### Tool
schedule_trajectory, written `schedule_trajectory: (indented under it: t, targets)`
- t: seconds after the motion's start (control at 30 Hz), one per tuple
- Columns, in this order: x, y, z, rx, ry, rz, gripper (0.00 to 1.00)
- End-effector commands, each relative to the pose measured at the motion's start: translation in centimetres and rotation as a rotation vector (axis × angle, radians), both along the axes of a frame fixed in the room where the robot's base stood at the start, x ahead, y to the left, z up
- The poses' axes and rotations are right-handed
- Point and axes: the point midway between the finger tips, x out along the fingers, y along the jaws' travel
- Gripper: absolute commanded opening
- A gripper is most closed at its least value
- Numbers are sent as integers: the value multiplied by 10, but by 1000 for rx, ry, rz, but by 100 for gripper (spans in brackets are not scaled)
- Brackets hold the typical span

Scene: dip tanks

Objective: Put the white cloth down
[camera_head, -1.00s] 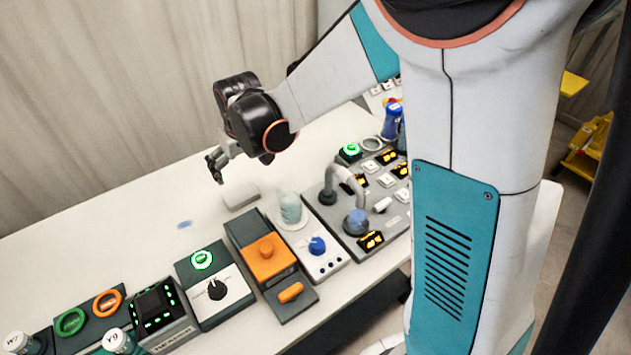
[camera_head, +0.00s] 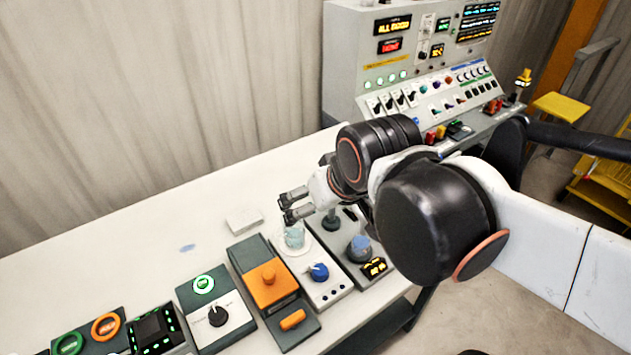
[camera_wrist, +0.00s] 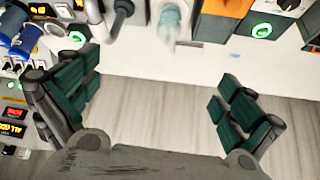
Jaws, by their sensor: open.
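The white cloth appears as a small, flat, folded white pad (camera_head: 244,220) lying on the white table, behind the orange-knobbed unit. My gripper (camera_head: 288,207) is to the right of the cloth in the head view, apart from it, near and seemingly above a pale blue cup (camera_head: 294,236). In the wrist view, the fingers of my gripper (camera_wrist: 155,95) are spread wide with nothing between them. The cup (camera_wrist: 172,18) shows at the top of that view. I cannot make out the cloth for sure in the wrist view.
A large control console (camera_head: 420,75) stands at the back right. The table (camera_head: 110,240) is mostly clear at left, apart from a small blue mark (camera_head: 187,248).

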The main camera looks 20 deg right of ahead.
Motion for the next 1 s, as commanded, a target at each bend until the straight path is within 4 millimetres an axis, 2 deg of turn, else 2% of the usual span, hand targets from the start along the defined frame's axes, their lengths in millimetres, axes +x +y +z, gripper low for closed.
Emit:
schedule_trajectory:
  t: [0.1, 0.27, 0.6, 0.8, 1.0]
  targets:
    - [-19, -6, -3, 0, -22, -14, 100]
    - [-31, -9, -6, 0, -38, -24, 100]
    - [-32, -10, -7, 0, -41, -26, 100]
    - [-32, -10, -22, 0, -41, -26, 100]
    - [-32, -10, -19, 0, -41, -26, 100]
